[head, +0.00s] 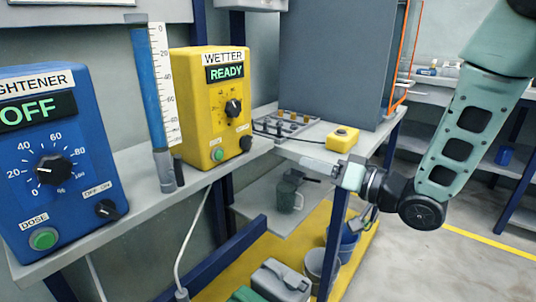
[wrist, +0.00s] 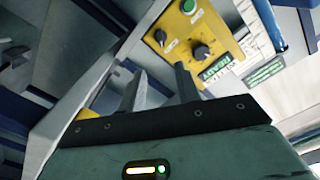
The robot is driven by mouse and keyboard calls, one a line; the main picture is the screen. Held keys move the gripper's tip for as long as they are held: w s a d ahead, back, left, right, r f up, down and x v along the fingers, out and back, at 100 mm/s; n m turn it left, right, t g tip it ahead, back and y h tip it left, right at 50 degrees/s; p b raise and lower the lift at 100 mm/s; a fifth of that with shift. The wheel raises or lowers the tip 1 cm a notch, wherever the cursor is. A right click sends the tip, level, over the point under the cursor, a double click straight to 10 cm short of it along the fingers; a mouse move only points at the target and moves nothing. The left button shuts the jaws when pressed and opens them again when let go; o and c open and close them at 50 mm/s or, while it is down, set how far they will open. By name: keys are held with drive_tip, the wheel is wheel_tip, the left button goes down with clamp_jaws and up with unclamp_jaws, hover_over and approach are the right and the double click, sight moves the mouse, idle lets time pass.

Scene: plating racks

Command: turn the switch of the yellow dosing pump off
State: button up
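The yellow dosing pump (head: 190,110) stands on the shelf in the head view, labelled WETTER, with a green READY display. Its front has a black dial (head: 233,107), a green button (head: 218,154) and a small black switch knob (head: 246,143) at lower right. My gripper (head: 312,165) is in front and to the right of the pump, apart from it. In the wrist view the pump (wrist: 222,22) shows rotated, with the switch (wrist: 160,38) beyond my gripper (wrist: 160,82). The two fingers are apart with nothing between them. The switch's markings are too small to read.
A blue pump (head: 85,150) showing OFF and a blue column with a scale (head: 150,90) stand left of the yellow pump. A rack with small parts (head: 285,124) and a yellow button box (head: 342,138) lie to its right. Buckets stand below.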

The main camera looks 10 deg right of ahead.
sight(251, 144)
drive_tip(key=b+x, duration=0.1)
drive_tip(key=x, duration=1.6)
drive_tip(key=shift+w+r, duration=0.2)
clamp_jaws()
